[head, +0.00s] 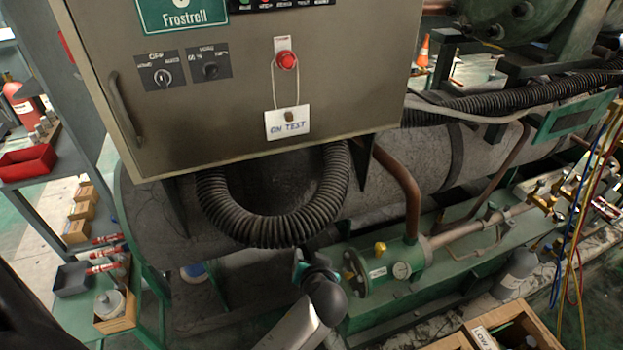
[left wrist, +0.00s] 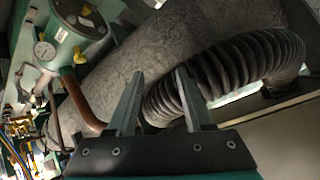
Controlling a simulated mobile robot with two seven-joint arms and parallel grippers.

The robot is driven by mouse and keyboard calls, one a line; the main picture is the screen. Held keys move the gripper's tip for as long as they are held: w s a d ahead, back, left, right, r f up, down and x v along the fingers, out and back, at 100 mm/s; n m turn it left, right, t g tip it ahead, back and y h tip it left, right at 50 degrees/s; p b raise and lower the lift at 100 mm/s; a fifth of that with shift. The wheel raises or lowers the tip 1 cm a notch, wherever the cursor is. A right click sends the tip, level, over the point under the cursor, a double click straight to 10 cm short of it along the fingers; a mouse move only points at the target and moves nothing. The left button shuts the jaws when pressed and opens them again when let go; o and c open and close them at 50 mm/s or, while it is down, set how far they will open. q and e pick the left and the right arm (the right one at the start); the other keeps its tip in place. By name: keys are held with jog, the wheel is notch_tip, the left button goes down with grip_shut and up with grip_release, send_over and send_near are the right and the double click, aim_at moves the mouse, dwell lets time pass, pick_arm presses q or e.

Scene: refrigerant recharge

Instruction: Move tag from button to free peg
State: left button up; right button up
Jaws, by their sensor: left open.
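A white tag (head: 287,123) with dark lettering that seems to read "ON TEST" hangs by a thin loop from the red button (head: 287,60) on the grey cabinet front. A small brown piece sits on the tag's upper part. My left gripper (head: 300,262) is below the cabinet, in front of the black corrugated hose and well under the tag, touching neither button nor tag. The tag and button are not in that view. I cannot make out a free peg. My right gripper is not seen.
The corrugated hose (head: 272,228) loops beneath the cabinet (head: 215,120), close to my left gripper; it also shows in the left wrist view (left wrist: 225,72). The cabinet handle (head: 124,106) projects at left. Two knobs sit left of the button.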

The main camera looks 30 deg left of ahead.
pick_arm(q)
jog(key=w+a+r+n+t+y, duration=0.25)
jog(key=w+r, duration=0.25)
jog(key=r, duration=0.6)
jog(key=n+y, duration=0.5)
send_near(290, 119)
jog(key=shift+t, duration=0.35)
jog(key=x, duration=0.2)
jog(key=b+x, duration=0.1)
jog(key=x, duration=0.2)
jog(key=b+x, duration=0.1)
jog(key=x, duration=0.2)
jog(key=shift+a+f, duration=0.2)
jog(key=shift+f, duration=0.15)
jog(key=shift+w+a+r+b, duration=0.1)
jog(key=shift+w+a+b, duration=0.15)
jog(key=shift+b, duration=0.05)
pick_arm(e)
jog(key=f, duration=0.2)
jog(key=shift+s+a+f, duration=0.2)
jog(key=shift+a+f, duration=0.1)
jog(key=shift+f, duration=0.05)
pick_arm(q)
grip_shut()
jog(key=shift+r, duration=0.15)
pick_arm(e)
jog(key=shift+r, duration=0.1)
